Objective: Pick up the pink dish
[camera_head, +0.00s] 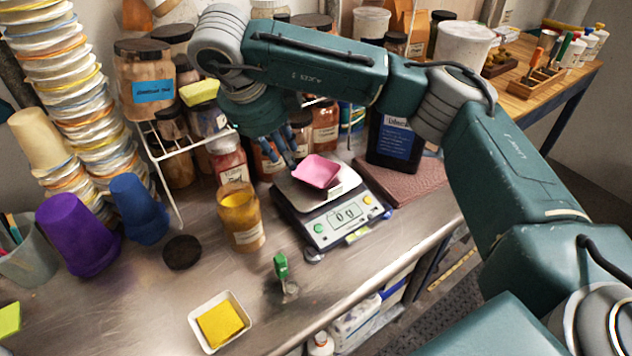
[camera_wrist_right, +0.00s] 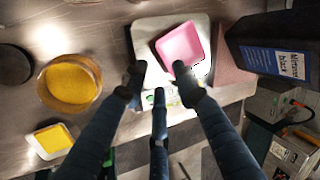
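The pink dish (camera_head: 316,172) is a small square dish, sitting tilted in angle on the platform of the kitchen scale (camera_head: 337,226), whose display seems to read 0.0. It also shows in the wrist view (camera_wrist_right: 178,47). My right gripper (camera_head: 283,150) is above the back left of the scale, its dark blue fingers pointing down. In the wrist view the fingers (camera_wrist_right: 160,84) are spread apart with nothing between them. One fingertip overlaps the dish's lower edge in that view; I cannot tell whether it touches. My left gripper is not in view.
A jar of yellow powder (camera_head: 241,217) stands left of the scale. A dark labelled jug (camera_head: 393,143) stands behind right. A white wire rack (camera_head: 170,185) with jars is behind. A white dish of yellow powder (camera_head: 202,341) is in front. The front metal table (camera_head: 345,281) has free room.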

